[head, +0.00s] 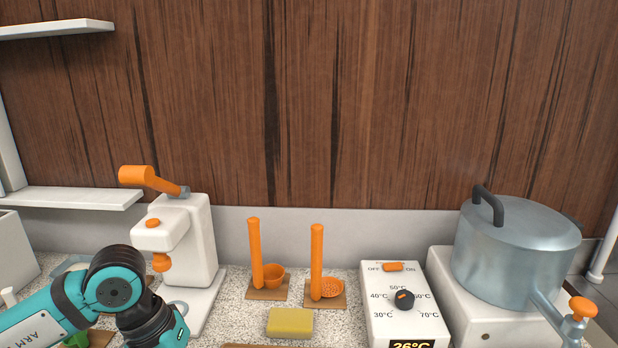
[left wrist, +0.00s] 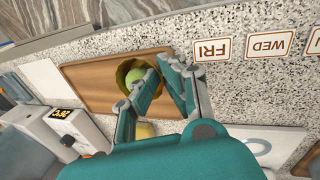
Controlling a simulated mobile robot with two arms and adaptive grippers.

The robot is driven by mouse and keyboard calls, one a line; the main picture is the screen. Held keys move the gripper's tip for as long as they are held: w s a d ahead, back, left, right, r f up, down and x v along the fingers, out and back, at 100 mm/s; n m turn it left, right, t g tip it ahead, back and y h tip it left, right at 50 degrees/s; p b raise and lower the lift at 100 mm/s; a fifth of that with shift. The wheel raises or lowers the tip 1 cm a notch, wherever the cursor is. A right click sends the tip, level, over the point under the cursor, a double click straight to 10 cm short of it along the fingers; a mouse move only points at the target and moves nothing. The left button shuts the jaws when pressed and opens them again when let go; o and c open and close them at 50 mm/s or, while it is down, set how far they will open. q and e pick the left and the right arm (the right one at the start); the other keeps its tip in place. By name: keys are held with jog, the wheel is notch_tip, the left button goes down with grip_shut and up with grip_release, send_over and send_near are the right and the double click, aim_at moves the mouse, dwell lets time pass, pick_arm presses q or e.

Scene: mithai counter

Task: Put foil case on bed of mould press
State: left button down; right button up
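The mould press (head: 190,235) stands at the left of the counter in the head view, white with an orange lever; part of its pale base plate (head: 203,300) shows, and my left arm hides some of it. In the left wrist view a gold foil case (left wrist: 122,73) holding a green ball (left wrist: 135,77) is at a brown wooden board (left wrist: 90,85). My left gripper (left wrist: 160,69) has its fingertips close together at the case's rim. I cannot tell whether they pinch it. My right gripper is in neither view.
A yellow sponge (head: 290,322), two orange ladles (head: 256,260) (head: 317,265), a temperature control box (head: 400,300) and a steel pot (head: 510,250) stand right of the press. Day labels (left wrist: 212,48) lie beside the board. A white shelf (head: 70,198) juts out at left.

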pick_arm(q)
jog(key=shift+s+a, duration=0.3)
jog(key=shift+a, duration=0.15)
jog(key=shift+w, duration=0.1)
jog(key=shift+d, duration=0.1)
